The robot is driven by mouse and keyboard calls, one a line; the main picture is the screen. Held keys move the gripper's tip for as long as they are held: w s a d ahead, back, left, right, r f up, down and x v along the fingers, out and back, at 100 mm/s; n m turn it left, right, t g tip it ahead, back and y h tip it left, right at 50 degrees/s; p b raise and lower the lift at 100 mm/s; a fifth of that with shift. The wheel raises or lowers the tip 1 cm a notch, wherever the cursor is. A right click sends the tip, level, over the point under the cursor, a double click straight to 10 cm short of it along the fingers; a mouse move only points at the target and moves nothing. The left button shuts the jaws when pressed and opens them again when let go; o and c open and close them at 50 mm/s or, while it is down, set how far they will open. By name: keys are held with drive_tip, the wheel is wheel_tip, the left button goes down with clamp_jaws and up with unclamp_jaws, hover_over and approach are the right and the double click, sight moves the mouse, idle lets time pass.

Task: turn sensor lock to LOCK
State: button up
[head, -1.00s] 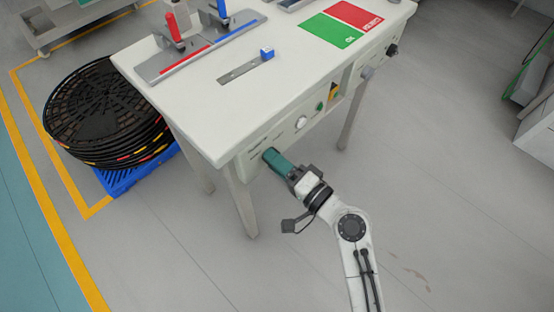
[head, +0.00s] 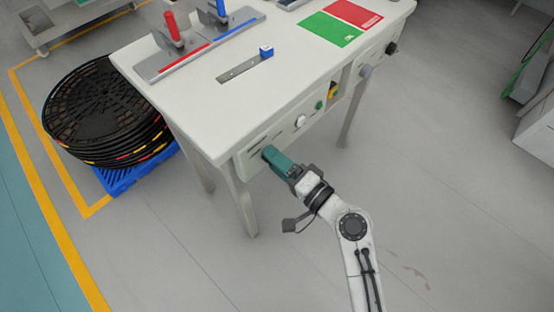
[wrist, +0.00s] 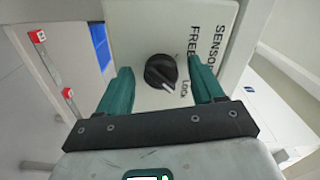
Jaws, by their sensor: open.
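The sensor lock is a round black knob (wrist: 160,72) on a pale panel in the wrist view. Its white pointer mark points down and to the right, nearer the LOCK label (wrist: 185,88) than the FREE label (wrist: 192,40). My gripper (wrist: 160,78) is open, with one teal finger on each side of the knob and visible gaps between. In the head view my gripper (head: 270,155) is at the left end of the table's front panel and hides the knob.
The white table (head: 215,115) carries a red handle, a blue handle and green and red pads. Other controls, including a green button (head: 319,105), sit farther right on the front panel. A stack of black reels (head: 105,110) stands on a blue pallet at left.

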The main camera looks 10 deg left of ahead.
drive_tip(key=v, duration=1)
drive_tip(key=shift+s+d, duration=0.2)
